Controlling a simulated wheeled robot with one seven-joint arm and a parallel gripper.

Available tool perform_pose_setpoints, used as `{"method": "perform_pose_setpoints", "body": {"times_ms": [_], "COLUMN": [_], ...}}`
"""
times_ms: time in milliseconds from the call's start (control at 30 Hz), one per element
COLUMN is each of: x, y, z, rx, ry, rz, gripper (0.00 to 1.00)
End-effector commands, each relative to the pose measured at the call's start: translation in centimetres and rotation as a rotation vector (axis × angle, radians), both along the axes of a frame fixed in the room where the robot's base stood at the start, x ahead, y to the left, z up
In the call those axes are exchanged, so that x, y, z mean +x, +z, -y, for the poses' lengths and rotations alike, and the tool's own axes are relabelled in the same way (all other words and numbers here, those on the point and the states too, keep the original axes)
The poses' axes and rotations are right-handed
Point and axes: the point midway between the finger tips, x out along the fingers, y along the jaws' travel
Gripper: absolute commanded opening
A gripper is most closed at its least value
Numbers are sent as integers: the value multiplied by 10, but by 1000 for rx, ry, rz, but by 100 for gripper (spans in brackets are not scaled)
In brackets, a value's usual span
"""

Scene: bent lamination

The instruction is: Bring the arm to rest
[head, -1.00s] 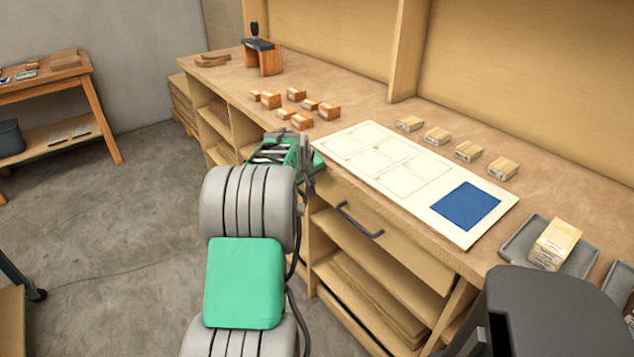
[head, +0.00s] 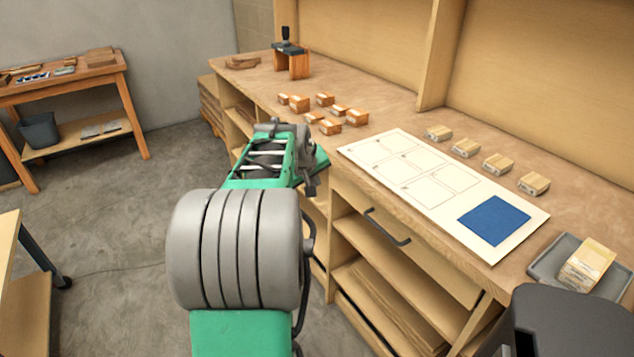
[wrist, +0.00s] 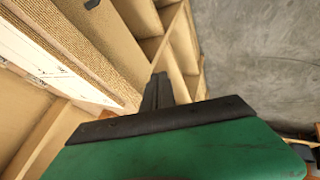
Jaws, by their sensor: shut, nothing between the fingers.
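My arm, grey and green, reaches forward from the bottom of the head view to the front of the workbench (head: 300,196). My gripper (wrist: 159,80) shows in the wrist view as a dark bar with its fingers together and nothing between them. It points past the bench front, with open shelves beyond it and the grey floor at the right.
A white board (head: 390,188) with outlined cells and a blue square (head: 493,220) lies on the bench. Orange-brown blocks (head: 330,127) and paler blocks (head: 497,164) stand around it. A grey tray (head: 545,265) holds a pale block (head: 588,262). A side table (head: 65,88) stands left; floor between is clear.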

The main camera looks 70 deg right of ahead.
Motion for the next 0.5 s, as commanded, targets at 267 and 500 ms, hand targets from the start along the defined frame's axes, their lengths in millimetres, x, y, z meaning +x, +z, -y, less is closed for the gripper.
{"method": "perform_pose_setpoints", "body": {"times_ms": [267, 500], "x": [40, 162], "y": [19, 59], "z": [-33, -193], "rx": [26, 159], "ry": [62, 306], "rz": [24, 92], "gripper": [0, 0]}}
